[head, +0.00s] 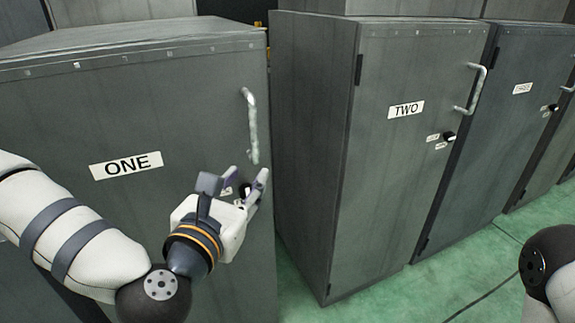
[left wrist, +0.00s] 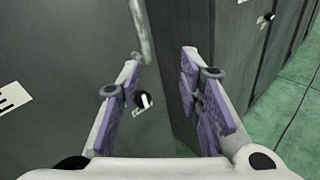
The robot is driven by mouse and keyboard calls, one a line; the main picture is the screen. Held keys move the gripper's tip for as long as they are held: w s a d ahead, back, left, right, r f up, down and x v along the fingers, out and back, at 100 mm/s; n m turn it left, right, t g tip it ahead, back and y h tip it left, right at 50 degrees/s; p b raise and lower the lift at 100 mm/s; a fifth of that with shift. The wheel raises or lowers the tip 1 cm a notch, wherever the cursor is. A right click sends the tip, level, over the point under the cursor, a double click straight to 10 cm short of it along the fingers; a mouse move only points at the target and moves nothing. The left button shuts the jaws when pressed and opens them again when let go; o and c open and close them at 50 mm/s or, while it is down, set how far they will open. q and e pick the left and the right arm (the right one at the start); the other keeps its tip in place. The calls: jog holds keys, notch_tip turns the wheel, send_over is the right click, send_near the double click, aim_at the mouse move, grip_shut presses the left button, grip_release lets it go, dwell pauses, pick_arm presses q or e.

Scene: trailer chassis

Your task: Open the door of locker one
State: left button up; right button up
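Locker one (head: 120,90) is a grey metal cabinet at the left of the head view, with a white label (head: 126,165) reading ONE. Its door looks closed. A pale vertical bar handle (head: 251,125) sits near the door's right edge; its lower part also shows in the left wrist view (left wrist: 143,32). A dark knob (head: 244,188) is below the handle, partly hidden by my gripper; it also shows in the wrist view (left wrist: 143,99). My left gripper (head: 234,180) is open and empty in front of the door, just below the handle. The right gripper is out of view.
Locker two (head: 395,150) stands to the right across a narrow gap, with its own handle (head: 472,90) and knob. More lockers continue rightward. Green floor (head: 440,290) with a dark line is clear at the lower right. Part of my right arm (head: 548,265) shows there.

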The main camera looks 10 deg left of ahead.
aim_at(252, 132)
pick_arm(q)
jog(key=w+r+n+b, duration=0.1)
jog(key=w, duration=0.1)
jog(key=w+a+r+n+y+b, duration=0.1)
jog(key=w+b, duration=0.1)
jog(key=w+r+n+t+b, duration=0.1)
jog(key=w, duration=0.2)
jog(key=shift+a+r+y, duration=0.2)
jog(key=shift+a+y, duration=0.1)
jog(key=shift+a, duration=0.1)
jog(key=w, duration=0.5)
jog(key=shift+w, duration=0.45)
grip_shut()
pick_arm(e)
jog(key=s+f+g, duration=0.1)
jog(key=s+f, duration=0.3)
jog(key=shift+s+d+f+g, duration=0.2)
jog(key=shift+d+f+g, duration=0.05)
jog(key=shift+f+g, duration=0.1)
